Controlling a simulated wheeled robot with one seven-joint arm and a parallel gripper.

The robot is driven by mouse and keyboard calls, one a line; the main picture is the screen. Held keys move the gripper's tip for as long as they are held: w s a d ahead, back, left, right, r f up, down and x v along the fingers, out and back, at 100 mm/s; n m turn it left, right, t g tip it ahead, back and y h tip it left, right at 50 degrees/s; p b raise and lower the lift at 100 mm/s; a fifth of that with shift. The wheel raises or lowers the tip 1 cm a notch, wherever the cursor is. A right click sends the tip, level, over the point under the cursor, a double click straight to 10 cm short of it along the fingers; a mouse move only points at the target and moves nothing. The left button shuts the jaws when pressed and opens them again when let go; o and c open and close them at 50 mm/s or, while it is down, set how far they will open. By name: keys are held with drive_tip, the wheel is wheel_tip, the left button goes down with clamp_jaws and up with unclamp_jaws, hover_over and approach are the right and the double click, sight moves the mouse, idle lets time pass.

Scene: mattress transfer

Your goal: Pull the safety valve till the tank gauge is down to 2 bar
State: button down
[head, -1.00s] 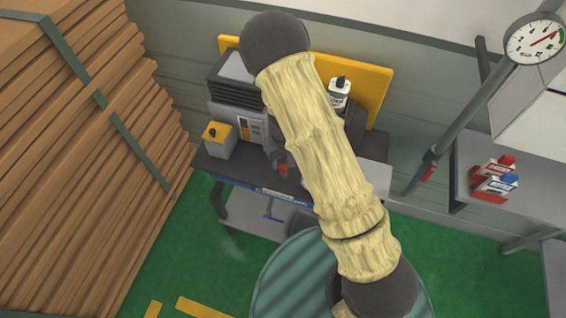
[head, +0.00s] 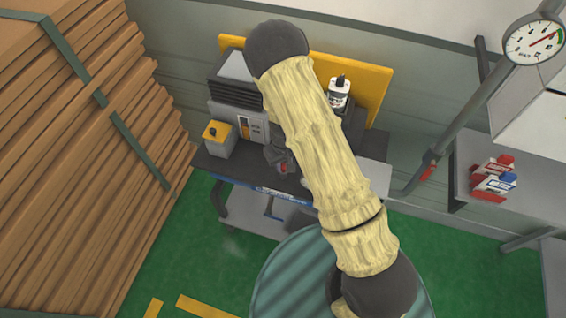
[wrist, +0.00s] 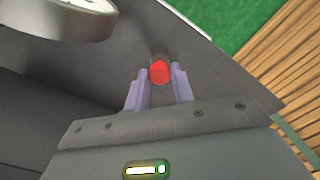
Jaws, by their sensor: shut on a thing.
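My gripper (wrist: 161,88) is shut on a red knob (wrist: 159,72), which sits between its two pale fingers in the wrist view. The knob looks like the safety valve's pull; a dark round stem shows behind it. In the head view my gripper is a small dark shape over the bench, with a bit of red (head: 284,168) beside it, partly hidden by my arm. A round white gauge (head: 534,40) stands at the upper right on a grey pipe. Its red needle points to the upper right; the numbers are too small to read surely.
The dark bench (head: 212,162) carries a grey machine, a yellow-topped box (head: 217,138) and a white bottle (head: 339,94). Stacked boards (head: 80,150) fill the left. A shelf at right holds red and white boxes (head: 492,178). A round grey part (wrist: 70,18) is close by the gripper.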

sight(284, 166)
drive_tip(key=shift+r, duration=0.8)
drive_tip(key=c, duration=1.2)
unclamp_jaws()
wheel_tip(284, 166, up, 17)
drive_tip(key=shift+r+b, duration=0.2)
drive_tip(key=shift+b, duration=0.9)
